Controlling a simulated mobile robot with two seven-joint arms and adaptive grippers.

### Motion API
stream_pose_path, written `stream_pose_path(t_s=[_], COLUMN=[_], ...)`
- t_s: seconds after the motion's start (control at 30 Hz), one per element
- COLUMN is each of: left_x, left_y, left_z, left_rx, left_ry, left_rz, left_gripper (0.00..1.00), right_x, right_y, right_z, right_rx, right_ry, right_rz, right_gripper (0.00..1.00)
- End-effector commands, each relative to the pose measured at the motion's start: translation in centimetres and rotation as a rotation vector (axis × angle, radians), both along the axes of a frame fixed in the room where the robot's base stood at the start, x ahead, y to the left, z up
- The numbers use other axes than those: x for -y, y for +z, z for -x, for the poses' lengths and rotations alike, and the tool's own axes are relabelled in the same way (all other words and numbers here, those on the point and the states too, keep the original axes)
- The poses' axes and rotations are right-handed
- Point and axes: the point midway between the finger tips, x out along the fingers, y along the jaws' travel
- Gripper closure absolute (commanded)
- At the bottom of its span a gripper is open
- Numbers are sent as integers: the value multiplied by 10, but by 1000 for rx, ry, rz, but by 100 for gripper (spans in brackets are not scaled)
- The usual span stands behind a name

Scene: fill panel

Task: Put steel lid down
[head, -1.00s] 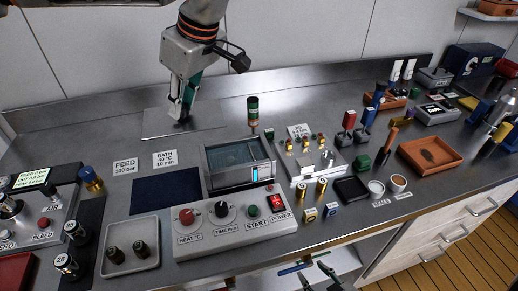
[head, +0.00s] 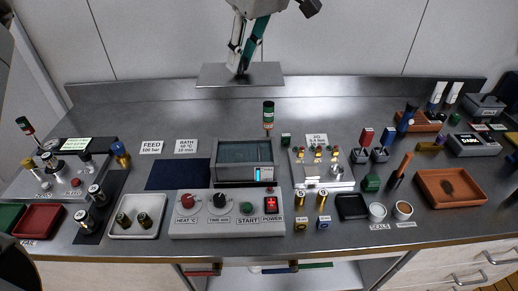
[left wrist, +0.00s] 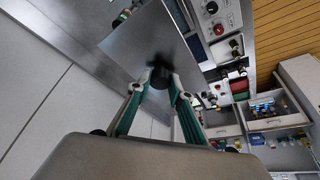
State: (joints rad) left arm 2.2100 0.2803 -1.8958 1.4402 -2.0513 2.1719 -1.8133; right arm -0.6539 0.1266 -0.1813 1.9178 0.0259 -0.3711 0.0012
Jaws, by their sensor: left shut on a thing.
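The steel lid (head: 268,75) is a flat, thin grey plate with a dark knob. My left gripper (head: 240,70) is shut on its knob from above. The head view shows the lid roughly level, in front of the back wall and upper edge of the backsplash, apparently raised above the counter. In the left wrist view the plate (left wrist: 135,42) spreads out beyond the fingertips (left wrist: 160,78), which close around the black knob. The bath (head: 244,153), a grey open-topped box with dark liquid and a lit blue display, stands on the counter nearer than the lid. My right gripper is not in view.
A dark blue mat (head: 178,174) lies clear, left of the bath. A control box (head: 228,214) with knobs stands in front. The back left counter (head: 150,112) is free.

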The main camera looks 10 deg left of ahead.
Motion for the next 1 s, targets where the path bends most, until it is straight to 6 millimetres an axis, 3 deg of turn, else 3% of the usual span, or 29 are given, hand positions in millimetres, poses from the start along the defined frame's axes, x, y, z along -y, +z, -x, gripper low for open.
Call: stream_pose_path(t_s=[0.17,0.7,1.0], left_x=[-2,-1,-1], left_y=[-22,-144,-167], left_z=[0,1,0], left_rx=[-6,-5,-1], left_ry=[0,2,0], left_rz=[0,2,0], left_gripper=[100,100,100], right_x=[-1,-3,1], right_y=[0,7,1], right_z=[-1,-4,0], right_rx=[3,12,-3], right_ry=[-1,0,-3], right_rz=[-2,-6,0], right_gripper=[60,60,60])
